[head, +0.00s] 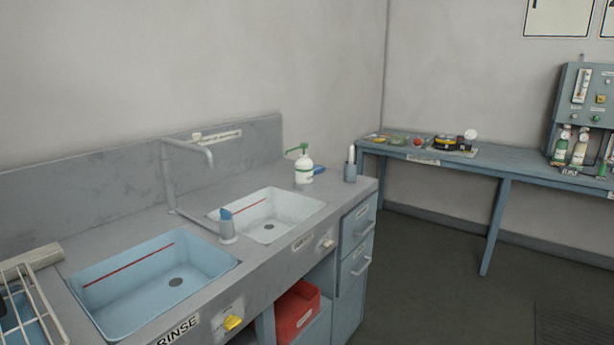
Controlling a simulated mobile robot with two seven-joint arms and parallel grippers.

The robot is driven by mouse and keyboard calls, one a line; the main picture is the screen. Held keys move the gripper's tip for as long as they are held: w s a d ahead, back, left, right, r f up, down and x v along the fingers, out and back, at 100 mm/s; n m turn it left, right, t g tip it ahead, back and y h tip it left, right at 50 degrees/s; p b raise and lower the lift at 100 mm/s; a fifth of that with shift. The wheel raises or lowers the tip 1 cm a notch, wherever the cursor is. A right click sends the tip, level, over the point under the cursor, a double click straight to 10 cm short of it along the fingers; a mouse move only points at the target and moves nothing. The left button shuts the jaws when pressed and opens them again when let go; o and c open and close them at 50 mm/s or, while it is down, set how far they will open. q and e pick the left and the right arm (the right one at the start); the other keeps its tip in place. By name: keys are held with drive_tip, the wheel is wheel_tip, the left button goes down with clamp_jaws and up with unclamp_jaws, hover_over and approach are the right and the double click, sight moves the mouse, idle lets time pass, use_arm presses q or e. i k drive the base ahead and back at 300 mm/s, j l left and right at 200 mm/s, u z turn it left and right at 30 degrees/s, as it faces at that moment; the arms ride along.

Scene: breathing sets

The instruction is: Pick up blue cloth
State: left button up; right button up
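I cannot clearly make out a blue cloth. Neither of my grippers shows in the head view.
The grey counter (105,215) holds a light blue basin (150,280), a white basin (268,213), a tap (187,155) and a rack (30,295) at left. A red bin (297,312) sits below. A bench (520,161) carries equipment at right. Floor between is clear.

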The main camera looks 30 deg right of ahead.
sight(317, 169)
drive_tip(key=z, duration=1.45)
drive_tip(key=i+l+z, duration=0.15)
drive_tip(key=i+z, duration=0.55)
drive_tip(key=i+l, duration=0.1)
drive_tip(key=i, duration=4)
drive_tip(key=i+u, duration=0.15)
drive_tip(key=u, duration=0.2)
drive_tip(key=i+u, duration=0.15)
drive_tip(key=u, duration=0.25)
drive_tip(key=i+l+u, duration=0.1)
drive_tip(key=u, duration=1.7)
